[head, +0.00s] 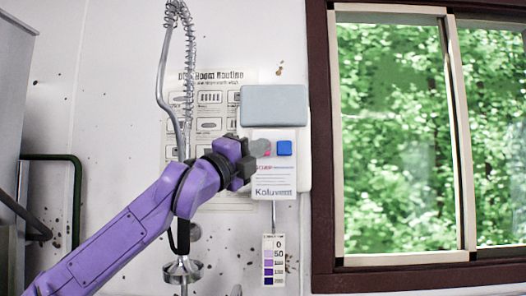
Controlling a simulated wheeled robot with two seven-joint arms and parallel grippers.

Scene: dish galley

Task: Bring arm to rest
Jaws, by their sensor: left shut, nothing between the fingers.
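My left arm, purple, comes in from the lower left and reaches up to the middle of the head view. My left gripper (262,148) is shut and empty, with its tip in front of a white wall box. My right gripper is not in view.
A coiled spray hose (161,75) hangs left of the box, with its spray head (183,270) below my arm. A printed poster (222,76) is behind it. A colour strip (273,262) hangs under the box. A dark-framed window (322,150) fills the right.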

